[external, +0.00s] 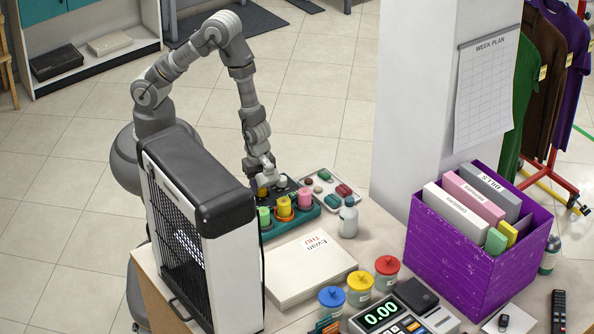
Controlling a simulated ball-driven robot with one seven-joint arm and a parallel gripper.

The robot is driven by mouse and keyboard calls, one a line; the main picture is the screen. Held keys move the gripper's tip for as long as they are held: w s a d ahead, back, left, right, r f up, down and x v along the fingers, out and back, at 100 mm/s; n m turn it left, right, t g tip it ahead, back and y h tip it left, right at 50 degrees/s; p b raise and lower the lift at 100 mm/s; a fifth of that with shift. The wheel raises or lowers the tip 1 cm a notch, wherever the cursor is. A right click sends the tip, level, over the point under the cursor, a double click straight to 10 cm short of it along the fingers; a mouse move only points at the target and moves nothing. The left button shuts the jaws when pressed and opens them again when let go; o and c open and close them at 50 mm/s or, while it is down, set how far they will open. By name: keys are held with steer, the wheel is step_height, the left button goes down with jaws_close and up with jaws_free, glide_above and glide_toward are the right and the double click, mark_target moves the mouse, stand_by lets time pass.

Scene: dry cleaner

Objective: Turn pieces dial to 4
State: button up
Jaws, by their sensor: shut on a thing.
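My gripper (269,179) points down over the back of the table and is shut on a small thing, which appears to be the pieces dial. The dial is largely hidden by the fingers, and its numbers and pointer cannot be read from here. The spot is just behind a teal rack (303,219) that holds a green spool (264,217), a yellow spool (284,207) and a pink spool (305,198). A small yellow piece and a pale round piece (282,183) show close to the fingertips.
A white tray (329,199) with small coloured pieces and a white bottle (348,218) stand right of the rack. A white box (310,269) lies in front. A tall black-and-white unit (201,220) stands at left.

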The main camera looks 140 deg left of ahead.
mark_target(260, 187)
steer(key=o, duration=1)
steer(key=shift+o, duration=0.2)
steer(key=shift+r, duration=0.1)
step_height(260, 187, up, 8)
steer(key=p, duration=0.3)
steer(key=shift+d, duration=0.1)
steer(key=shift+f, duration=0.2)
